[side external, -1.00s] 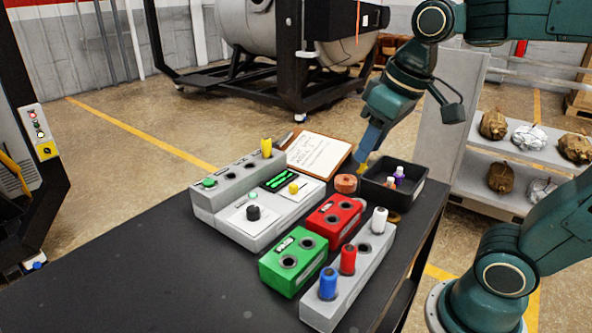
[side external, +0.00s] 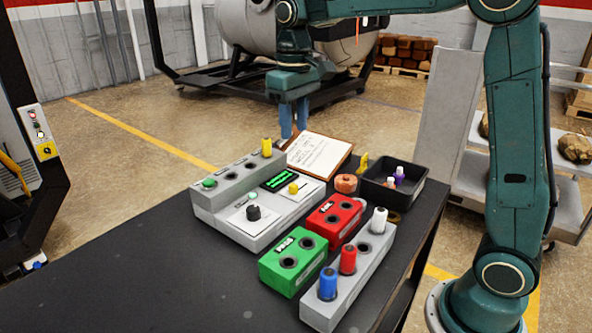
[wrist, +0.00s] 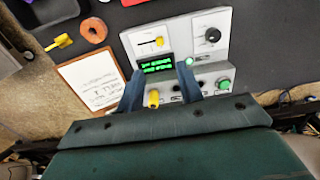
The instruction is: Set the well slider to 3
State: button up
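The well slider has a yellow knob (side external: 293,188) on the white panel of the grey control console (side external: 231,237). In the wrist view the slider knob (wrist: 160,41) sits toward the right part of its short track; its scale is too small to read. A green-lit display (side external: 278,178) lies beside it and also shows in the wrist view (wrist: 157,65). My gripper (side external: 294,134) is above the far side of the console, pointing down. In the wrist view its blue fingers (wrist: 160,71) are apart and empty, on either side of the display. The fingers do not touch the slider.
A yellow peg (side external: 266,147) rises from the console's back ledge near my gripper. A black dial (side external: 253,212) and green button (side external: 209,183) are nearby. A clipboard (side external: 318,155), copper ring (side external: 346,183), yellow piece (side external: 362,162) and black tray (side external: 417,188) lie to the right.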

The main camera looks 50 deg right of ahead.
aim_at(293, 185)
jog(key=shift+w+f, duration=0.1)
jog(key=shift+w, duration=0.05)
notch_tip(293, 185, down, 14)
jog(key=shift+r, duration=0.1)
dwell(0.8)
grip_shut()
